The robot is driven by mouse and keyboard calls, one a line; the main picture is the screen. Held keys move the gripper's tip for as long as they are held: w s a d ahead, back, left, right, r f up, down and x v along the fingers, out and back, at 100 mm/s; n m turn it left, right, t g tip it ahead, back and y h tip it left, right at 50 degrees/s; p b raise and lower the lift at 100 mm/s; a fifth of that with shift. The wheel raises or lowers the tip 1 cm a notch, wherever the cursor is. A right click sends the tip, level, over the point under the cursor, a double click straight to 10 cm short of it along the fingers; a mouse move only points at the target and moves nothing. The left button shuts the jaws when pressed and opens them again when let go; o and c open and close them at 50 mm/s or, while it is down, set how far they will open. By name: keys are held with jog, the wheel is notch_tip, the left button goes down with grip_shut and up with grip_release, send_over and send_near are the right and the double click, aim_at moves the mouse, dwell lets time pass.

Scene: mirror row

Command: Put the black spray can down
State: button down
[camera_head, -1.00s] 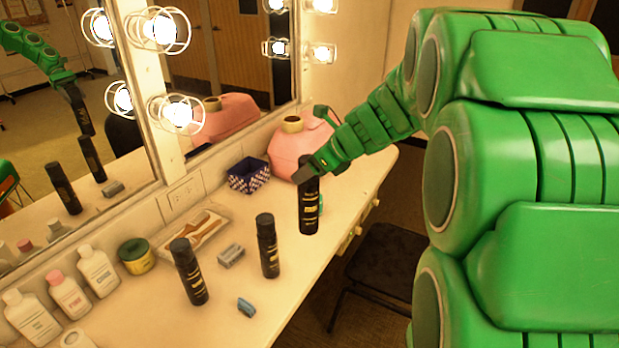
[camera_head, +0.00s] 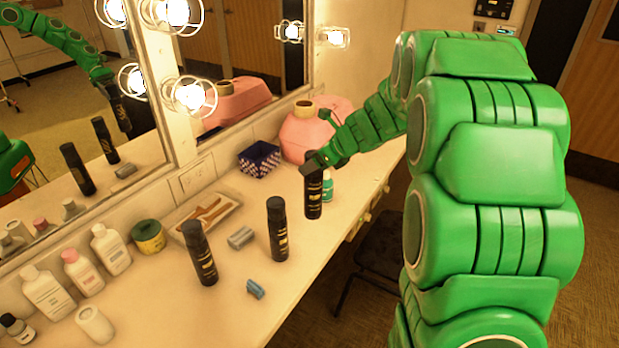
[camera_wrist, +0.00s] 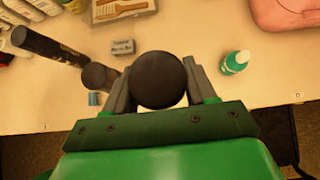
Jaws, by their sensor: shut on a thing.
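My gripper (camera_wrist: 160,98) is shut on a black spray can (camera_head: 313,196), gripping it near its top. The can is upright over the right part of the counter (camera_head: 232,300). In the wrist view the held can (camera_wrist: 158,78) is seen from above between the fingers, so its base is hidden. I cannot tell whether its base touches the counter. Two similar black cans stand on the counter to its left, a nearer one (camera_head: 199,255) and a middle one (camera_head: 277,230).
A green bottle (camera_head: 327,186) stands just right of the held can. A pink vessel (camera_head: 303,135) and a blue checkered box (camera_head: 259,159) are behind. A grey box (camera_head: 240,238), a blue piece (camera_head: 256,289) and a tray (camera_head: 218,219) lie left. White bottles (camera_head: 110,249) line the mirror.

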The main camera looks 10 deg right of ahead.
jog(key=w+f, duration=0.6)
jog(key=f, duration=0.3)
jog(key=shift+f, duration=0.2)
jog(key=shift+d+f, duration=0.1)
jog(key=shift+f, duration=0.05)
dwell(0.3)
jog(key=shift+c, duration=1.8)
grip_release()
jog(key=v, duration=1.2)
